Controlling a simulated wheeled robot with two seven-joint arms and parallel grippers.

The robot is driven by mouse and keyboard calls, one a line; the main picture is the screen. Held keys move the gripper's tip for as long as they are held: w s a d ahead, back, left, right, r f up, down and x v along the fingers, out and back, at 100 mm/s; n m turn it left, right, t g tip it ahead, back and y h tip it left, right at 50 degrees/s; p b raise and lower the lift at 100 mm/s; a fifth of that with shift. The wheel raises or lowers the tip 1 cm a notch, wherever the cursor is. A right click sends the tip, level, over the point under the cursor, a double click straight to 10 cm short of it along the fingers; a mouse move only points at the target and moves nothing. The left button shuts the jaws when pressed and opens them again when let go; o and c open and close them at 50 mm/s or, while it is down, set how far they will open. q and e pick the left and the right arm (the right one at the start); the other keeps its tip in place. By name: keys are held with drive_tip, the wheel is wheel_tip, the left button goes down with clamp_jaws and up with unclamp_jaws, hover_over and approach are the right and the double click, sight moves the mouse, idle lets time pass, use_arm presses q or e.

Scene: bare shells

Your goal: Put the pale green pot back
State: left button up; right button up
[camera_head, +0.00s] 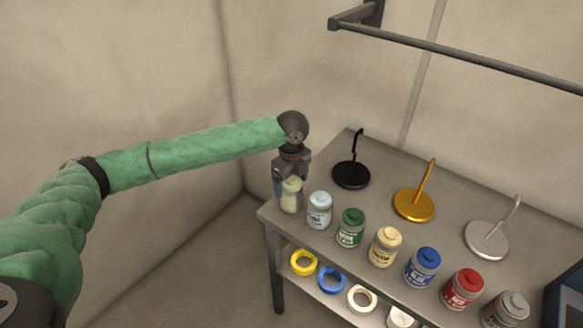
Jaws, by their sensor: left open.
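The pale green pot (291,197) stands at the left front corner of the grey table (384,190), at the left end of a row of paint pots. My left gripper (291,182) points down over it, its fingers at the pot's upper part. The gripper is open, and its fingers and palm hide part of the pot's lid. I cannot tell whether a finger touches the pot. The pot looks upright. My right gripper is not in view.
Right of it are light blue (319,210), green (351,228), cream (386,247), blue (422,267), red (462,289) and grey (505,312) pots. Black (351,175), gold (414,206) and silver (487,241) hook stands are behind. Coloured rings (332,281) lie on the lower shelf. A rail (450,53) hangs above.

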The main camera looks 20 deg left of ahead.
use_arm(q)
wheel_tip(320, 180, up, 7)
drive_tip(key=shift+r+b, duration=0.1)
drive_tip(key=shift+b, duration=1.1)
drive_tip(key=shift+r, duration=0.45)
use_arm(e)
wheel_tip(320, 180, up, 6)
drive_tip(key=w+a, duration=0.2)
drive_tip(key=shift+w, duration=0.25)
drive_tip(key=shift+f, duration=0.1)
